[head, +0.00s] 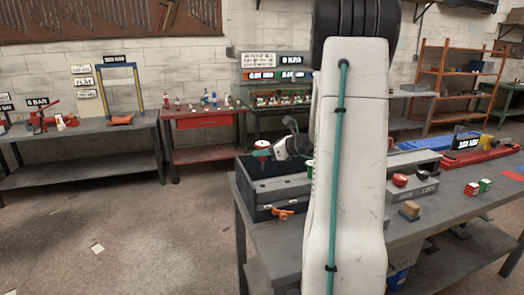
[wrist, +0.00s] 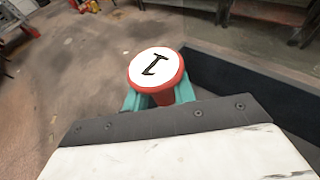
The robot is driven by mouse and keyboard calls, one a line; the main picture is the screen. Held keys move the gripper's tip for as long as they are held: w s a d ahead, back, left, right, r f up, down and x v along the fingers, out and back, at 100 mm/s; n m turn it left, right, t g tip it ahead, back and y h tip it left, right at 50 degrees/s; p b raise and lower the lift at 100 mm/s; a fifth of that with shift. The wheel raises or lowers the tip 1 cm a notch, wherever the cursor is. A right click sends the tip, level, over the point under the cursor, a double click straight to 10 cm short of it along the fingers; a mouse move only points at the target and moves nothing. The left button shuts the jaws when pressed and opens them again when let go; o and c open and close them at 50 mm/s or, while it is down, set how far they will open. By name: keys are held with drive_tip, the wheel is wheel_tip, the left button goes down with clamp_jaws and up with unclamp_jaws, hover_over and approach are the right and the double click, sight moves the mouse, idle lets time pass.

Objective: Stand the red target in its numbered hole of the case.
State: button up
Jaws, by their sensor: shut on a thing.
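The red target (wrist: 164,95) has a round white top with a black mark that looks like a 1. My gripper (wrist: 160,99) is shut on it, with a teal finger on each side. In the head view the target (head: 262,145) shows upright in my gripper (head: 263,154), over the left part of the dark case (head: 263,198). The case's dark wall (wrist: 225,67) also shows in the wrist view, to the right of the target. The numbered holes cannot be made out, and I cannot tell how far the target's lower end is from the case.
My white arm link hides the middle of the bench (head: 410,232). An orange part (head: 283,213) lies before the case. A grey block with red and green pieces (head: 412,187) and a wooden block (head: 409,210) stand to the right. Open floor lies to the left.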

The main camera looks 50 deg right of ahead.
sight(263, 165)
drive_tip(key=shift+f, duration=2.7)
drive_tip(key=shift+s+f, duration=0.1)
drive_tip(key=shift+f, duration=2.45)
drive_tip(key=o, duration=1.1)
drive_tip(key=shift+s, duration=0.1)
drive_tip(key=v, duration=0.7)
drive_tip(key=shift+s+r, duration=0.15)
drive_tip(key=shift+s, duration=0.1)
